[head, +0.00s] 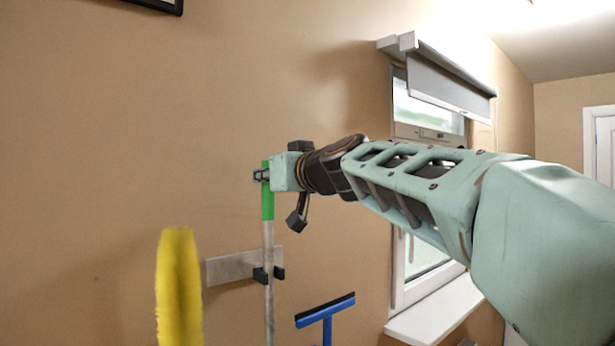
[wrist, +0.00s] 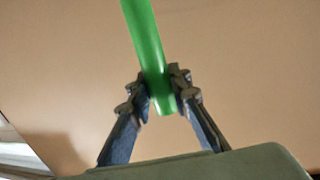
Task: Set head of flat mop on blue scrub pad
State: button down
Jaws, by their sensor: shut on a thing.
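My gripper (head: 262,175) is shut on the green grip of a long upright pole in the head view. The green grip (head: 268,200) tops a pale shaft (head: 269,310) that runs down out of the picture. In the wrist view, the green grip (wrist: 146,45) passes between my two gripper fingers (wrist: 160,92). The lower end of the pole is out of view, so I cannot see a mop head. No blue scrub pad shows in either view.
A metal wall holder (head: 230,267) with dark clips sits beside the shaft. A blue squeegee (head: 325,312) stands right of the pole. A yellow fluffy duster (head: 178,290) is at the lower left. A window with a sill (head: 432,318) is at the right.

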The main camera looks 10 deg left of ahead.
jog(key=shift+r+p, duration=2.5)
jog(key=shift+r, duration=1.1)
jog(key=shift+s+d, duration=0.1)
jog(key=shift+d, duration=0.05)
jog(key=w+d+f+b+v, duration=0.1)
jog(key=w+d+b+v, duration=0.1)
jog(key=v, duration=1.4)
jog(key=w+d+f+b+v, duration=0.1)
jog(key=d+b+v, duration=0.2)
jog(key=v, duration=1.3)
jog(key=w+d+f+b+v, duration=0.1)
jog(key=b+v, duration=0.4)
jog(key=v, duration=1.1)
jog(key=shift+w+d+f, duration=0.15)
jog(key=shift+w+d, duration=0.4)
jog(key=shift+d, duration=0.65)
